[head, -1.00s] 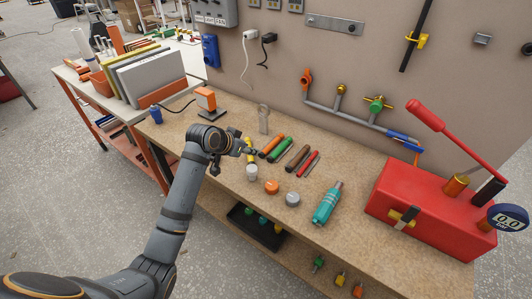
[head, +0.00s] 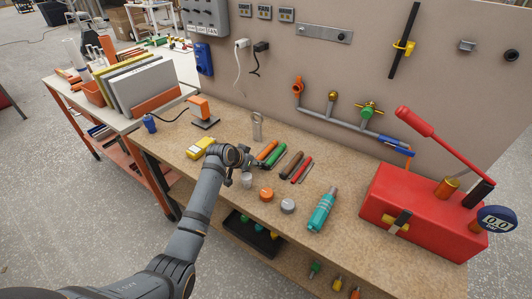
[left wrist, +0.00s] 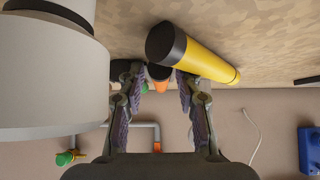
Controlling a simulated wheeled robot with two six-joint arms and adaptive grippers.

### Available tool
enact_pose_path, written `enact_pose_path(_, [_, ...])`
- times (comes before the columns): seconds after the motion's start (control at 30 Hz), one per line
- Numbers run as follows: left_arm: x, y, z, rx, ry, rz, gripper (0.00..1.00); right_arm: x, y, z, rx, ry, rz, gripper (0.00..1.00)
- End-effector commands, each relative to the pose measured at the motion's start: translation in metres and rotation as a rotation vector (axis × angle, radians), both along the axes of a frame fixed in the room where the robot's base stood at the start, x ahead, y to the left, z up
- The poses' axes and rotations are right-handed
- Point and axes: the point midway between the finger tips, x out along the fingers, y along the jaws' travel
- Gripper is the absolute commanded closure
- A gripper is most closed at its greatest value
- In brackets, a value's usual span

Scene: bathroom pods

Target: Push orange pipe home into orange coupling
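An orange pipe (head: 267,151) with a dark end lies on the bench beside a green pipe (head: 274,157). My left gripper (head: 258,164) is just in front of them, low over the bench. In the left wrist view its fingers (left wrist: 161,78) are apart. An orange end (left wrist: 159,73) shows between the fingertips, seemingly beyond them; I see no grip on it. A yellow cylinder with a black end (left wrist: 205,57) lies beside the right-hand finger there. An orange fitting (head: 298,88) is on the wall pipe; I cannot tell whether it is the coupling. My right gripper is out of view.
White (head: 247,181), orange (head: 266,195) and grey (head: 288,206) round pieces stand near the gripper. Brown and red rods (head: 292,164), a teal bottle (head: 322,209) and a red pump box (head: 415,212) are to the right. The bench's front right is clear.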

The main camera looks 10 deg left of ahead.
Motion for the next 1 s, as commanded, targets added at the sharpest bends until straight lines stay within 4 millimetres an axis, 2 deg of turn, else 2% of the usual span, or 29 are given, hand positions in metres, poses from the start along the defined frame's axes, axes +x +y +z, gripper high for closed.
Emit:
enact_pose_path(0.03, [0.000,0.000,0.000,0.000,0.000,0.000,0.67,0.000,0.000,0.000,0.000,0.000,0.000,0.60])
enact_pose_path(0.27, [0.000,0.000,0.000,0.000,0.000,0.000,0.98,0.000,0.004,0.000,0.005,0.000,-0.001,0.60])
enact_pose_path(0.53, [0.000,0.000,0.001,0.001,0.000,0.001,1.00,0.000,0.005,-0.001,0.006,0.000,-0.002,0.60])
enact_pose_path(0.67, [0.001,0.001,0.010,0.000,-0.003,0.000,1.00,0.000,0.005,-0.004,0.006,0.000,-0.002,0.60])
enact_pose_path(0.8, [0.001,0.001,0.033,0.002,-0.006,-0.001,1.00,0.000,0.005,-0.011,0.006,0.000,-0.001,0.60])
enact_pose_path(1.0, [-0.045,0.007,0.085,0.005,-0.006,0.001,1.00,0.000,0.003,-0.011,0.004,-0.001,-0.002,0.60])
